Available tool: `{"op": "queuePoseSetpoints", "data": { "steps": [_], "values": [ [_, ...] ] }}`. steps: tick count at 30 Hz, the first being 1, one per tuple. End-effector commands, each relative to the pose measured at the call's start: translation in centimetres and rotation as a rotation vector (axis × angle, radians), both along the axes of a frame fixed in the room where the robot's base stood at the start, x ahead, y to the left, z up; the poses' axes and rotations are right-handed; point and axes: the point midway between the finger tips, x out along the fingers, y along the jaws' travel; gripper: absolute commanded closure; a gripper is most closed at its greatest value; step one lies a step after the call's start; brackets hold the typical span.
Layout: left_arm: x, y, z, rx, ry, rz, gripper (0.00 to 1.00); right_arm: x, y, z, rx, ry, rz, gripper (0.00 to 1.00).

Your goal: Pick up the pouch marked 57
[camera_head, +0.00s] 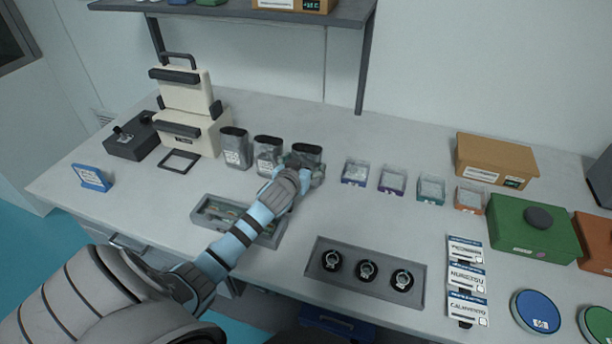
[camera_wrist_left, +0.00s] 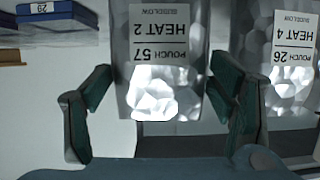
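The silver pouch marked 57 (camera_wrist_left: 157,50) fills the middle of the left wrist view, its label upside down and also reading "HEAT 2". In the head view it is the rightmost pouch (camera_head: 307,150) of a row of three, partly hidden by my gripper. My left gripper (camera_wrist_left: 163,70) is open, with one dark green finger on each side of the pouch. There is a clear gap at the left finger; the right finger is very close to the pouch, and I cannot tell if it touches. The left gripper also shows in the head view (camera_head: 299,163). My right gripper is not in view.
The pouch marked 26 (camera_wrist_left: 291,60) stands close beside the right finger. Another pouch (camera_head: 234,148) stands farther left. Small clear boxes (camera_head: 354,172) with coloured bases stand to the right. A grey tray (camera_head: 205,213) lies below my forearm. A shelf (camera_head: 340,14) hangs behind.

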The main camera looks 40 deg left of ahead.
Motion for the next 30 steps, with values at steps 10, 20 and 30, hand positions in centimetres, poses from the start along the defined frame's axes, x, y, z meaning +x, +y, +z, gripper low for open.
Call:
{"op": "queuePoseSetpoints", "data": {
  "steps": [10,20,30],
  "values": [
    [0.0,0.0,0.0,0.000,0.001,0.001,0.86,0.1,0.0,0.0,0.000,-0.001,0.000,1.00],
    [0.0,0.0,0.7,0.002,0.000,0.001,0.86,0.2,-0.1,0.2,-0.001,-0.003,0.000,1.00],
    [0.1,0.1,10.3,0.006,-0.010,-0.001,0.86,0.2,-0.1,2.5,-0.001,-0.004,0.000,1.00]
  ]
}}
